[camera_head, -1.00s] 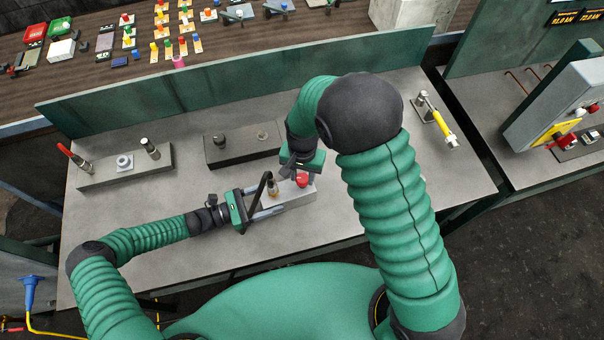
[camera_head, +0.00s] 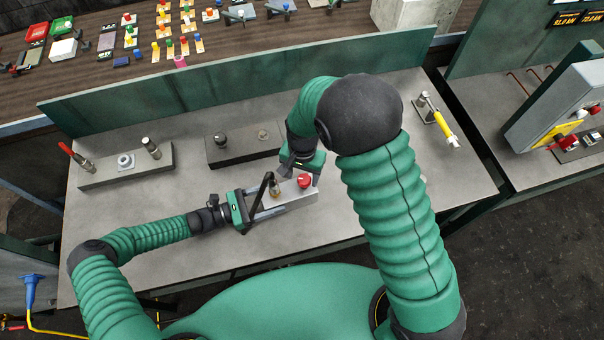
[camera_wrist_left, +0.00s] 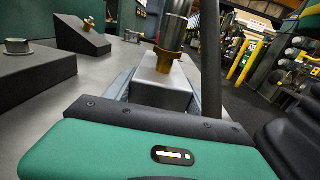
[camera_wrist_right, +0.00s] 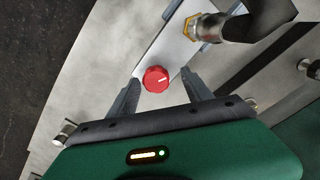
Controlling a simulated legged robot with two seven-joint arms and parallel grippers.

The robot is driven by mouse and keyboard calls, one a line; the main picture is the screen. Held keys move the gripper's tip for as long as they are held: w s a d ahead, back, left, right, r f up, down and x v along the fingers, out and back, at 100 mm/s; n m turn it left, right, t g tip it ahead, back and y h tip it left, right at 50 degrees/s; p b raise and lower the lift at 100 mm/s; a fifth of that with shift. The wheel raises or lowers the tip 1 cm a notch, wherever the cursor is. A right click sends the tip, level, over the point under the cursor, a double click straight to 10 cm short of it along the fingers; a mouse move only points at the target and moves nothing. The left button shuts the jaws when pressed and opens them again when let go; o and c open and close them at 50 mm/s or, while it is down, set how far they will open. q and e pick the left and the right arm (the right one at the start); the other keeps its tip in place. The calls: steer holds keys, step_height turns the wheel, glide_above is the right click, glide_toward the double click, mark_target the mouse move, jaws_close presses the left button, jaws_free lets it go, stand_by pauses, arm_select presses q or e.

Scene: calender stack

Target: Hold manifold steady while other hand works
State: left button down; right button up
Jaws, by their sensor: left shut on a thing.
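The manifold is a pale grey block (camera_head: 304,195) near the table's front edge, with a red knob (camera_head: 304,181) and a brass fitting (camera_head: 275,191) on top. My left gripper (camera_head: 268,209) is shut on the block's left end; the left wrist view shows its fingers along both sides of the block (camera_wrist_left: 158,96). A metal cylinder rises from the brass fitting (camera_wrist_left: 168,62). My right gripper (camera_head: 299,168) is above the block. In the right wrist view its open fingers (camera_wrist_right: 160,78) are on either side of the red knob (camera_wrist_right: 156,79), with gaps showing.
A dark block (camera_head: 240,153) lies behind the manifold, and a long grey block (camera_head: 110,175) with posts stands at the left. A yellow-handled tool (camera_head: 440,125) stands at the right. A green panel (camera_head: 200,83) edges the back. The front left table is clear.

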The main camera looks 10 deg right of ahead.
mark_target(302, 178)
steer(key=shift+r, duration=0.1)
arm_select(q)
steer(key=shift+w+a, duration=0.1)
arm_select(e)
step_height(302, 178, up, 12)
stand_by(0.4)
arm_select(q)
steer(key=shift+c, duration=1.3)
jaws_free()
arm_select(e)
steer(key=shift+f, duration=0.2)
arm_select(q)
steer(key=shift+a, duration=0.1)
